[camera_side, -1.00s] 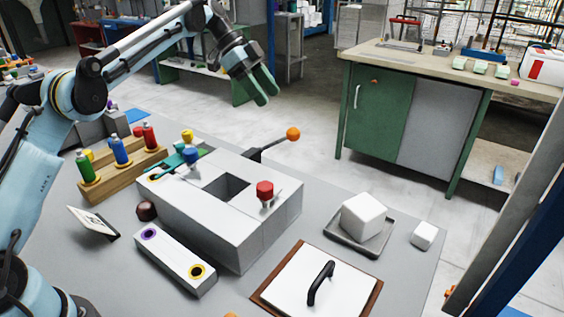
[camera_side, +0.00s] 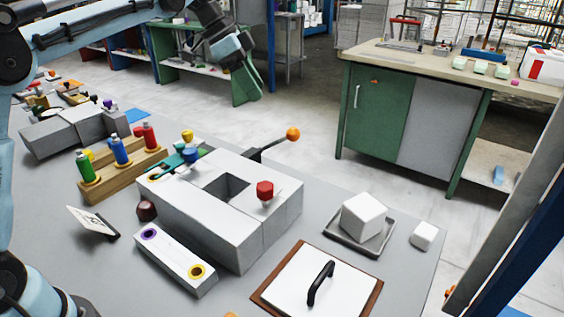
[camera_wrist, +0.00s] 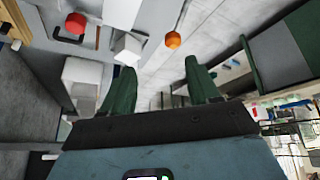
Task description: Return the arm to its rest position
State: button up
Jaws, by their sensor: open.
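My gripper (camera_side: 247,82) hangs in the air above and behind the foam press in the side view, pointing down. Its green fingers stand apart with nothing between them, as the wrist view shows (camera_wrist: 160,85). The grey press block (camera_side: 215,220) has a square well in its top. A red knob (camera_side: 265,191) stands beside the well, and a lever with an orange ball (camera_side: 292,134) sticks out at the back. My gripper touches none of these.
A white cube lies on a grey tray (camera_side: 372,244), with a small white block (camera_side: 424,235) beside it. A wooden rack (camera_side: 125,175) holds coloured bottles. A green cabinet (camera_side: 374,112) stands behind.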

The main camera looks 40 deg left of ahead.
jog(key=s+f+n+t+y, duration=0.2)
jog(key=s+f+n, duration=0.3)
jog(key=s, duration=0.6)
jog(key=s+f+n+t+y, duration=0.2)
jog(key=s+f+n, duration=0.3)
jog(key=s, duration=0.6)
jog(key=shift+s+f+n+y, duration=0.3)
jog(key=shift+f+y, duration=0.2)
jog(key=shift+f, duration=0.45)
